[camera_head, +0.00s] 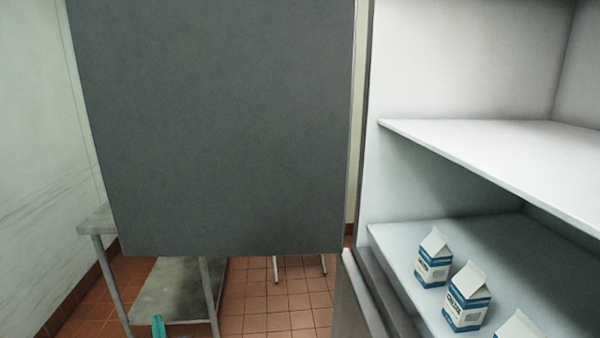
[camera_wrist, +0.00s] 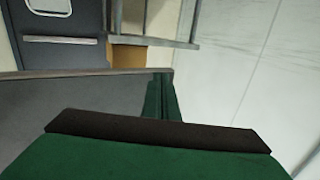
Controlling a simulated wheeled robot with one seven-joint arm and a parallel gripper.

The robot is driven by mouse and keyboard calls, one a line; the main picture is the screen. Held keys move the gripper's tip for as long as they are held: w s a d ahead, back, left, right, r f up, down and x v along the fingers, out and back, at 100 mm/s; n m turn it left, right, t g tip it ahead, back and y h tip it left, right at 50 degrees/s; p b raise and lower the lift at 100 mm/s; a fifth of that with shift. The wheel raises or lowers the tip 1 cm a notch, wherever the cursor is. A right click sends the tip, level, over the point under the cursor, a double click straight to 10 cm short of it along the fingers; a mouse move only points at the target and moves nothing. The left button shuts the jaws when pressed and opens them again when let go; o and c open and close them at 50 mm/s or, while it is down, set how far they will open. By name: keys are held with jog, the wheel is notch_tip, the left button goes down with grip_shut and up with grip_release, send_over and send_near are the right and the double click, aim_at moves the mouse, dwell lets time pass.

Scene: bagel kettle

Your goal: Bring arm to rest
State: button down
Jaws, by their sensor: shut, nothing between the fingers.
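My gripper (camera_wrist: 162,85) shows in the wrist view. Its green fingers are together and nothing is between them. The dark pad and green housing below fill the lower part of that view. A grey surface with a long straight edge (camera_wrist: 70,75) lies behind the fingers on the left; I cannot tell whether they touch it. In the head view my gripper cannot be made out clearly.
A tall cabinet with white shelves (camera_head: 500,160) stands open on the right, with blue-and-white cartons (camera_head: 466,298) on the lower shelf. A large dark grey panel (camera_head: 215,120) blocks the middle. A metal table (camera_head: 97,222) stands left, on tiled floor (camera_head: 270,305).

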jog(key=s+d+f+m+h, duration=0.1)
jog(key=s+d+f+h, duration=0.1)
jog(key=s+d+f, duration=0.6)
jog(key=s+d+f+m+t+h, duration=0.1)
jog(key=s+d+f, duration=0.2)
jog(key=s+d, duration=0.55)
jog(key=s+d+f+m+h, duration=0.15)
jog(key=s+d+f, duration=0.35)
jog(key=d, duration=0.7)
jog(key=s+d+r+m+h, duration=0.1)
jog(key=s+d+r, duration=0.2)
jog(key=s, duration=0.6)
jog(key=s+d+r+m+h, duration=0.1)
jog(key=s+d+r+h, duration=0.1)
jog(key=s+d, duration=0.4)
jog(key=s+d+r+m+h, duration=0.1)
jog(key=s+d+r, duration=0.3)
jog(key=s, duration=0.8)
jog(key=shift+d+r+h, duration=0.3)
jog(key=shift+d+h, duration=0.35)
jog(key=shift+h, duration=0.1)
jog(key=c, duration=1.8)
grip_release()
jog(key=shift+o, duration=0.2)
jog(key=shift+w, duration=0.1)
jog(key=shift+a, duration=0.1)
